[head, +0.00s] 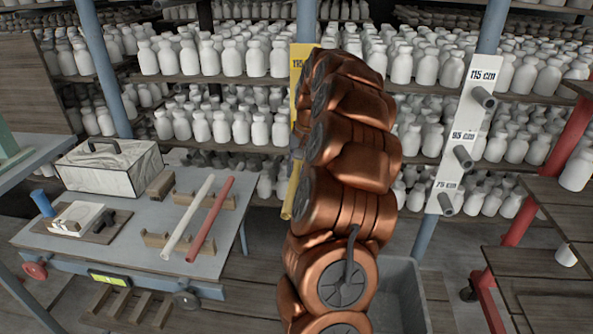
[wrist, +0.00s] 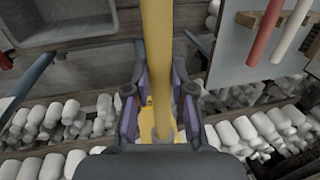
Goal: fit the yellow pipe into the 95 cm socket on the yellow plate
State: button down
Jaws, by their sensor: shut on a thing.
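The yellow plate (head: 301,58) is upright in the head view, left of my copper arm. Its top label, partly covered, reads 115; my arm hides its lower part, including any 95 cm socket. The yellow pipe (wrist: 157,45) runs down the middle of the wrist view, between my fingers. My gripper (wrist: 158,100) is shut on it. A bit of yellow shows behind the pipe between the fingers, probably the plate. In the head view a short yellow length (head: 290,198) shows beside my arm; whether it is pipe or plate is unclear. I cannot tell whether the pipe touches a socket.
A white plate (head: 462,125) on a post at the right has grey sockets marked 115, 95 and 75 cm. A table (head: 130,215) at the left bears a white pipe (head: 187,217) and a red pipe (head: 211,217) on wooden rests. Bottle shelves fill the back. A grey bin (head: 405,290) stands behind my arm.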

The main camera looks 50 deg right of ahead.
aim_at(298, 163)
jog(key=shift+w+d+p, duration=0.3)
jog(key=shift+w+d, duration=0.3)
jog(key=shift+d, duration=0.2)
jog(key=shift+w+d+p, duration=0.3)
jog(key=shift+w+d, duration=0.25)
jog(key=shift+d, duration=0.25)
dwell(0.3)
jog(key=c, duration=0.9)
grip_release()
notch_tip(298, 163, up, 12)
jog(key=s+d, duration=0.1)
jog(key=s, duration=0.1)
jog(key=shift+d, duration=0.2)
jog(key=shift+f, duration=0.1)
jog(key=shift+a, duration=0.1)
